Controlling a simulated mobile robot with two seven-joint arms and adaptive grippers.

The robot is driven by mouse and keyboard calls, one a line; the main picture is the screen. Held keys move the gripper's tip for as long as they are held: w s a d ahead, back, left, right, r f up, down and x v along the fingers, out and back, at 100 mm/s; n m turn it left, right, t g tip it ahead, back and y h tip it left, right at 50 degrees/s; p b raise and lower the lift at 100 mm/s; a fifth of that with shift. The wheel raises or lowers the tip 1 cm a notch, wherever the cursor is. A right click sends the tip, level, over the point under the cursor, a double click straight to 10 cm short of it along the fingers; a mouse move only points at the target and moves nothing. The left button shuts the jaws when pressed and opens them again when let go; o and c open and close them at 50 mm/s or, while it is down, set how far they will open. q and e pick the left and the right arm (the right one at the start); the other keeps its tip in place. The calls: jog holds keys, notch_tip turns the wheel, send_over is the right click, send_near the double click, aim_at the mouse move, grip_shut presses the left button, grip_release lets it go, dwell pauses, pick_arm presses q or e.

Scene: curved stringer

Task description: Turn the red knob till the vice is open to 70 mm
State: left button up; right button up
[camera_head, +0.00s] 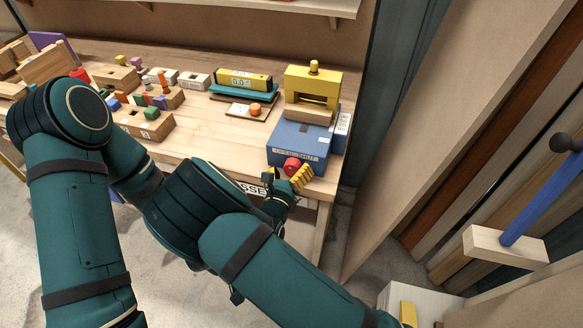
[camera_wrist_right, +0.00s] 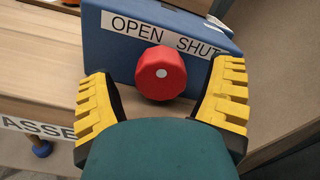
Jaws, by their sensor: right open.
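The vice is a blue box (camera_head: 300,143) at the right end of the bench, with a yellow frame (camera_head: 300,75) on top and a wooden block (camera_head: 308,113) beneath the frame's upper part. Its front carries the words OPEN and SHUT. The red knob (camera_head: 291,164) sits on that front; it shows whole in the right wrist view (camera_wrist_right: 161,73), with a pale dot at its centre. My right gripper (camera_head: 285,178) is open, its yellow fingers on either side of the knob, with visible gaps in the wrist view. My left gripper is not seen.
A yellow and teal gauge (camera_head: 243,82) with a small display stands left of the vice; its digits are hard to read. A plate with an orange button (camera_head: 255,109) lies before it. Several wooden blocks and pegs fill the bench's left. A brown panel (camera_head: 455,110) rises at right.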

jog(key=v, duration=1.1)
